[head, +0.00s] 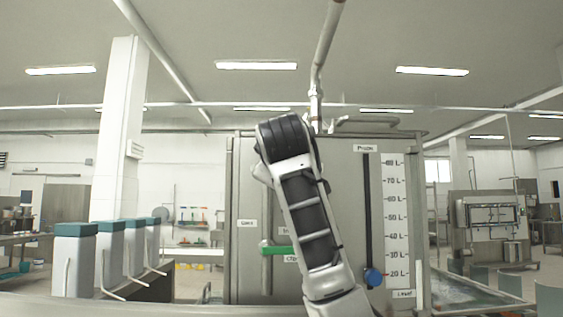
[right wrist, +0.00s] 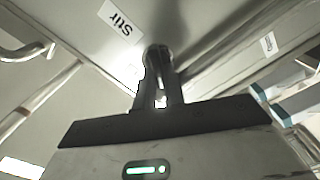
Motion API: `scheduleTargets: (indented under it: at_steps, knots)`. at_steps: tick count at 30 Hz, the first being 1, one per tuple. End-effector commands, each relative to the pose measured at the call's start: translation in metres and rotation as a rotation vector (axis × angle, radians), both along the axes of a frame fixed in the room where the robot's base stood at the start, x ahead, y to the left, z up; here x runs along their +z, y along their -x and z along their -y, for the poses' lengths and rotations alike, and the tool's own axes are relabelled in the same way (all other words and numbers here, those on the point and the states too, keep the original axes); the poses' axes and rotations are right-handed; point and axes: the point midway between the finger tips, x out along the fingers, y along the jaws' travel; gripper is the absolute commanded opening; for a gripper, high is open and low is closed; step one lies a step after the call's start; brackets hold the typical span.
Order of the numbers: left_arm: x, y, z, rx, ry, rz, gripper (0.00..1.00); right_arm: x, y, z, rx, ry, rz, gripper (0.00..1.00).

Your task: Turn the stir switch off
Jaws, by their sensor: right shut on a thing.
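The Stir label (right wrist: 120,17) shows large in the right wrist view, on a grey metal panel. My right gripper (right wrist: 160,62) is against this panel, just beside the label. Its two dark fingers are close together and shut on the small stir switch, which is mostly hidden between the fingertips. Which way the switch is set cannot be seen. In the head view my right arm stands in front of the grey tank (head: 343,170) and covers the switch and the right gripper. My left gripper is in neither view.
The tank front has a green handle (head: 277,250) on a vertical pipe, a blue knob (head: 374,277) low on a dark slot, and a white litre scale (head: 395,215). Several grey dispensers with green lids (head: 75,229) stand at the left.

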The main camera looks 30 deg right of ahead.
Motion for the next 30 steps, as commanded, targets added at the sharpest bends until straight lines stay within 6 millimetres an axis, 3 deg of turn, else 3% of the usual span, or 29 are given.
scheduleTargets:
  at_steps: [15,30]
  knots:
    - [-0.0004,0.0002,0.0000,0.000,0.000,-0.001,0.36,-0.0042,-0.0005,-0.0022,0.002,0.356,-0.216,0.00]
    - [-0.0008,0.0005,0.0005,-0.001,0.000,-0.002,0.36,-0.0068,-0.0012,-0.0031,0.005,0.471,-0.289,0.00]
